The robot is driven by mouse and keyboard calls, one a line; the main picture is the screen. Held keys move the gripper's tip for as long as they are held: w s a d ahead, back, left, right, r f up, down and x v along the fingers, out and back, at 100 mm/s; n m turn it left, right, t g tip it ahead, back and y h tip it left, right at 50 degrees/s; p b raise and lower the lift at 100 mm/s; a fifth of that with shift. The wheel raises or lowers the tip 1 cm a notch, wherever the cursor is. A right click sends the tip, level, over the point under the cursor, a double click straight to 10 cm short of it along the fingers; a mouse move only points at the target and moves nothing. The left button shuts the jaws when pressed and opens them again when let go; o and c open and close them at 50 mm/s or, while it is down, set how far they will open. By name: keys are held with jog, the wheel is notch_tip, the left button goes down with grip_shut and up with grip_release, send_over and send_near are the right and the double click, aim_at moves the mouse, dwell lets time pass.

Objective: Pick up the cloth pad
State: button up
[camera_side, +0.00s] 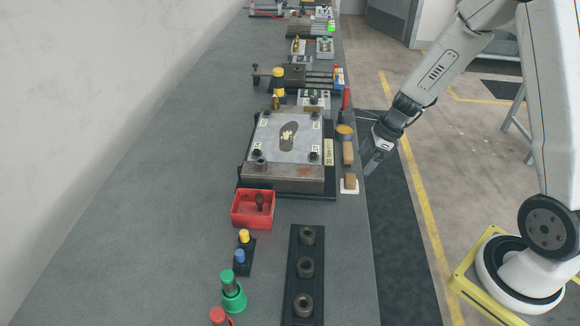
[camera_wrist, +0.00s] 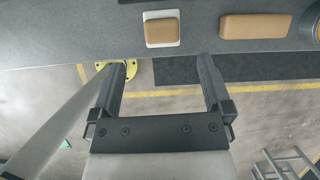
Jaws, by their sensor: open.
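A small tan pad (camera_side: 350,182) lies on a white base (camera_side: 348,190) at the bench's right edge. It looks like the cloth pad, though its material is hard to tell. In the wrist view the tan pad (camera_wrist: 162,28) on its white base (camera_wrist: 161,44) is at the top, centred ahead of my fingers. My gripper (camera_side: 370,165) is just off the bench's right edge, beside the pad and apart from it. In the wrist view my gripper (camera_wrist: 162,65) is open and empty, its two fingers wide apart over the floor.
A longer tan block (camera_side: 348,154) lies just behind the pad, also in the wrist view (camera_wrist: 255,26). A metal plate fixture (camera_side: 250,172) stands to the left. A red bin (camera_side: 240,222) and a black strip with round holders (camera_side: 292,285) sit nearer. The floor beside the bench is clear.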

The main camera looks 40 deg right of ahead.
aim_at(351, 178)
jog(key=shift+w+a+f+m, duration=0.15)
jog(key=shift+w+f, duration=0.1)
jog(key=shift+f, duration=0.4)
jog(key=shift+w+a+f+m, duration=0.1)
jog(key=shift+w+f+m, duration=0.1)
jog(key=shift+f, duration=0.45)
jog(key=shift+f, duration=0.1)
jog(key=shift+x, duration=2.45)
jog(key=shift+a, duration=0.1)
jog(key=c, duration=1.2)
